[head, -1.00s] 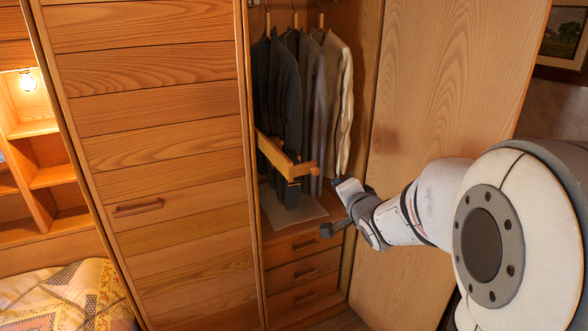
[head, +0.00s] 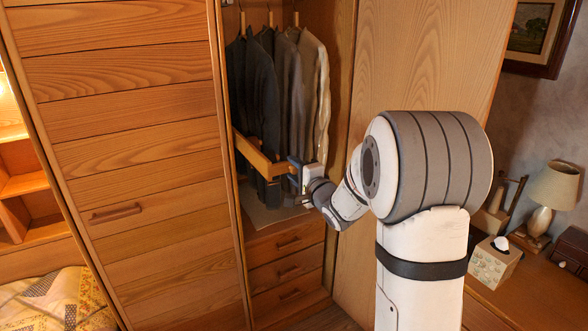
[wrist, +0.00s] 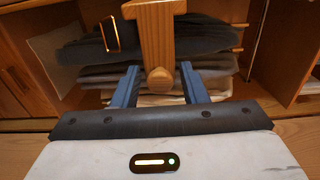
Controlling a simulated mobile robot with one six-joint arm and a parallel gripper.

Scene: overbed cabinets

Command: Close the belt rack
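The belt rack (head: 256,151) is a wooden bar pulled out from the left side of the open wardrobe, with dark belts hanging from it. In the wrist view the rack (wrist: 156,35) points toward me and ends in a round wooden knob. My gripper (head: 294,172) is at the rack's front end. In the wrist view my gripper (wrist: 160,88) is open, with one blue finger on each side of the knob and visible gaps between. Whether anything touches the knob from behind cannot be seen.
Several jackets (head: 284,85) hang behind the rack. Drawers (head: 289,268) lie below, shut. The right wardrobe door (head: 420,60) stands open beside my arm; the left door (head: 130,140) is shut. A dresser with a lamp (head: 553,190) and tissue box (head: 494,262) is at right.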

